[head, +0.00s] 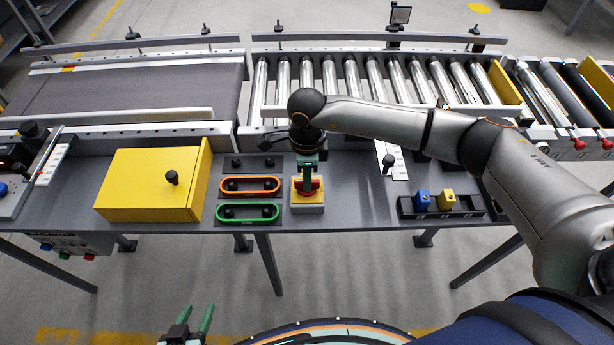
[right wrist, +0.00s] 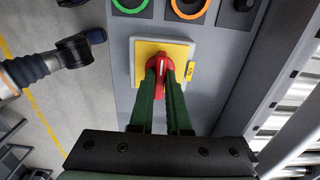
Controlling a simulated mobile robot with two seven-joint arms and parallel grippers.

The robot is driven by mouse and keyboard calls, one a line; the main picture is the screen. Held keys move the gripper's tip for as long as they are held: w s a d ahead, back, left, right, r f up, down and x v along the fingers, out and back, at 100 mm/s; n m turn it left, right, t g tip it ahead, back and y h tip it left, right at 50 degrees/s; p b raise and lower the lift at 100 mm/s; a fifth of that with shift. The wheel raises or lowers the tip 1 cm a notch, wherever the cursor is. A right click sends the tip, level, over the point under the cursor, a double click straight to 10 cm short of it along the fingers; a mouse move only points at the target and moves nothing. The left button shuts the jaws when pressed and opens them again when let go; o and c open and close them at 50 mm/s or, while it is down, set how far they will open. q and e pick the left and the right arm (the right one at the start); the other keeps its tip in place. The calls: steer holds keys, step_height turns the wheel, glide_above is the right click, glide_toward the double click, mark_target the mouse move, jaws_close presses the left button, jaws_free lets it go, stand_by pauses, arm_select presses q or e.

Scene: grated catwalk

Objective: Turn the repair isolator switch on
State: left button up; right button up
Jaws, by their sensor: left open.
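The isolator switch has a red handle (head: 313,187) on a yellow plate (head: 307,208), on the grey bench front near the middle. In the right wrist view the red handle (right wrist: 161,68) carries a white mark and sits over the yellow plate (right wrist: 180,48). My right gripper (head: 308,178) reaches down over it. Its green fingers (right wrist: 161,85) lie on both sides of the handle and look shut on it. They hide part of the handle, and I cannot read its setting. My left gripper (head: 195,322) is open and empty, low in the head view, away from the bench.
Left of the switch are an orange-ringed slot (head: 250,184), a green-ringed slot (head: 249,212) and a yellow box (head: 150,184). A dark tray (head: 474,204) with blue and yellow blocks is at the right. A roller conveyor (head: 345,80) runs behind.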

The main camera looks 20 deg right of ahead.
jaws_close()
steer(key=shift+m, duration=0.4)
steer(key=m, duration=0.3)
steer(key=shift+b, duration=0.3)
steer(key=m, duration=0.4)
steer(key=shift+m, duration=0.3)
steer(key=m, duration=0.6)
steer(key=shift+m+p, duration=0.35)
steer(key=shift+m, duration=1.35)
